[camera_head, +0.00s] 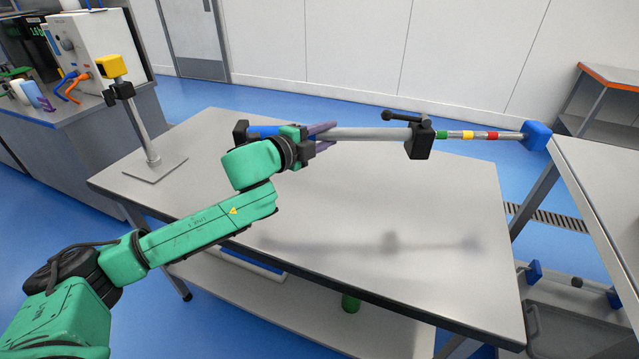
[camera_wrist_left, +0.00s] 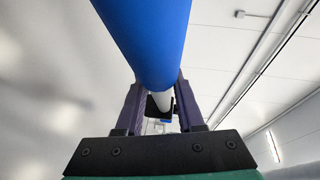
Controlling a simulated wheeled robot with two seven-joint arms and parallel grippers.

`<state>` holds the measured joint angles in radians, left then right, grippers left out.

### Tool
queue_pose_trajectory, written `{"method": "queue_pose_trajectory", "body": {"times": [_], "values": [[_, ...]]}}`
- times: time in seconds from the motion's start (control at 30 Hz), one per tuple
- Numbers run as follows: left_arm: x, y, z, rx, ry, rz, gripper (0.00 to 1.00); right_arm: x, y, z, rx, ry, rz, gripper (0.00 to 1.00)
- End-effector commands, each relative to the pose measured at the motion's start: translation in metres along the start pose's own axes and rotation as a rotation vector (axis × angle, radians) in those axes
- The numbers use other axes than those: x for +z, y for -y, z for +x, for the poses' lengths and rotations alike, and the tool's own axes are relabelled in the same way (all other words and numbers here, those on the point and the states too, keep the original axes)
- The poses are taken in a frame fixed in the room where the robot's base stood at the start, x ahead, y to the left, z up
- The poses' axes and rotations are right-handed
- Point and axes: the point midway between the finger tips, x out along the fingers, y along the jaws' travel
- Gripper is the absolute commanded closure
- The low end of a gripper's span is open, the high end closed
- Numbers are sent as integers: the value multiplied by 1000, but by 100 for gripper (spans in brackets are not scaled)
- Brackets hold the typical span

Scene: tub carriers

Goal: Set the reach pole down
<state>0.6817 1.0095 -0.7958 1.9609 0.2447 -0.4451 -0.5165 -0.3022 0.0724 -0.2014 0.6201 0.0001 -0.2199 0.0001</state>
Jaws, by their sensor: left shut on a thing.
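The reach pole (camera_head: 368,134) has a grey tube, a black clamp with a lever, a thin rod with green, yellow and red bands, and a blue end block. My left gripper (camera_head: 322,137) is shut on the pole near its blue grip. The pole is held roughly level above the grey table (camera_head: 330,230), and its shadow falls on the top below it. The wrist view shows the blue grip (camera_wrist_left: 150,40) running between the fingers of my left gripper (camera_wrist_left: 158,105). My right gripper is out of view.
A stand with a yellow head (camera_head: 110,66) rises from a plate at the table's left end. Another table (camera_head: 600,180) stands at the right, near the pole's blue end. The middle and front of the grey table are clear.

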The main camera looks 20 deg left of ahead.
Motion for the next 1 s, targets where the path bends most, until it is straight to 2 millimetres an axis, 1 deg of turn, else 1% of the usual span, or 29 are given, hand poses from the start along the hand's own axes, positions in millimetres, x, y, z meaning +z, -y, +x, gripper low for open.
{"method": "queue_pose_trajectory", "body": {"times": [0.03,0.1,0.23,0.33,0.47,0.7,1.0], "values": [[2,-19,2,-1,-1,-4,100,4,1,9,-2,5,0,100],[5,-39,6,-2,-1,-6,100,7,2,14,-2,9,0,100],[10,-76,11,-3,-1,-7,100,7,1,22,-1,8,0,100],[12,-96,14,-5,-1,-6,100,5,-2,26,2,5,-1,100],[14,-108,16,-8,-2,-4,100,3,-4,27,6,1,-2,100],[19,-146,21,-7,-2,-5,100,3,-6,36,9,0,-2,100],[20,-149,22,-7,-1,-2,100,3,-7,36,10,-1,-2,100]]}}
